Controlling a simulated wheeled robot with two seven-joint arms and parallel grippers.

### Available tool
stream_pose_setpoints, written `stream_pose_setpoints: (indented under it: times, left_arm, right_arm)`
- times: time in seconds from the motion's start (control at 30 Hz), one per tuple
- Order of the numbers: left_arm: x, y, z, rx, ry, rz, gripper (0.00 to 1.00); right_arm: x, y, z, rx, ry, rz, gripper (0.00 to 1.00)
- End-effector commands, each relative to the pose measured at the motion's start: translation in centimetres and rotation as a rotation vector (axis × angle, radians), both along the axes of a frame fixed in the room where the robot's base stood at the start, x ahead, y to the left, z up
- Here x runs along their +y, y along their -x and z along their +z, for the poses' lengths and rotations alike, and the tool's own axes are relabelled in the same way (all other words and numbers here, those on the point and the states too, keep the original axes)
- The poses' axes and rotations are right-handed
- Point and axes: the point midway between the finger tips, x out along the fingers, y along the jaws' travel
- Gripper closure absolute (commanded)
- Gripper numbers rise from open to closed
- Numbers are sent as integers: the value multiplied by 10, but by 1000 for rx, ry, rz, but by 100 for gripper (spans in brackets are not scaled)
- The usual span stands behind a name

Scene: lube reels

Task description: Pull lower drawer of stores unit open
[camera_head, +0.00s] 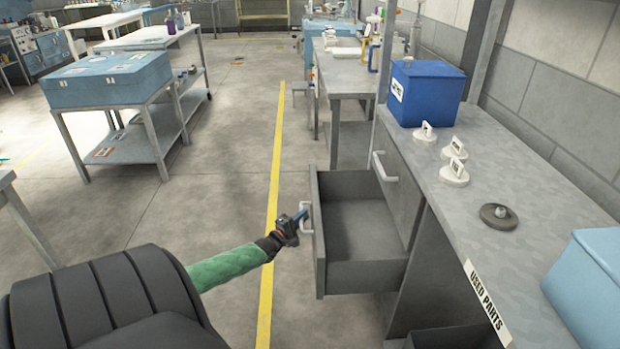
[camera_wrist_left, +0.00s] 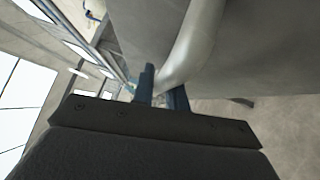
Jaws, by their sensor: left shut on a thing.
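The stores unit (camera_head: 452,225) stands at the right with a grey speckled top. Its lower drawer (camera_head: 350,268) is pulled well out to the left and its inside looks empty. My left gripper (camera_head: 299,222) is shut on the drawer's pale handle (camera_head: 307,212), on the drawer's outer front. In the left wrist view the two dark fingers (camera_wrist_left: 162,92) sit on either side of the handle bar (camera_wrist_left: 190,45). The upper drawer's handle (camera_head: 384,166) shows above, and that drawer is shut. My right gripper is not in view.
On the unit's top are a blue box (camera_head: 427,92), several white knobbed parts (camera_head: 454,172), a dark round part (camera_head: 499,216) and a light blue box (camera_head: 590,285). Floor beside the yellow line (camera_head: 274,180) is clear. A workbench (camera_head: 345,75) stands beyond the drawer.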

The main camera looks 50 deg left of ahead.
Motion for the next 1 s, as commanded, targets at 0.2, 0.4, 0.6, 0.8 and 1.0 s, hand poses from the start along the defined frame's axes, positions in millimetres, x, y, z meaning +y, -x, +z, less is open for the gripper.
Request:
stream_pose_setpoints:
  times: [0.2,0.4,0.6,0.8,1.0]
  left_arm:
    - [0,2,-2,2,2,-1,100]
    - [0,2,-2,3,2,0,78]
    - [0,1,-1,1,1,0,64]
    - [0,3,-1,1,1,0,64]
    - [-1,17,-3,1,1,0,64]
  right_arm:
    - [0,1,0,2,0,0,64]
    - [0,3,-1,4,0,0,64]
    - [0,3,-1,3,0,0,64]
    - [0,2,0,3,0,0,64]
    - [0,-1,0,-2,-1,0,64]
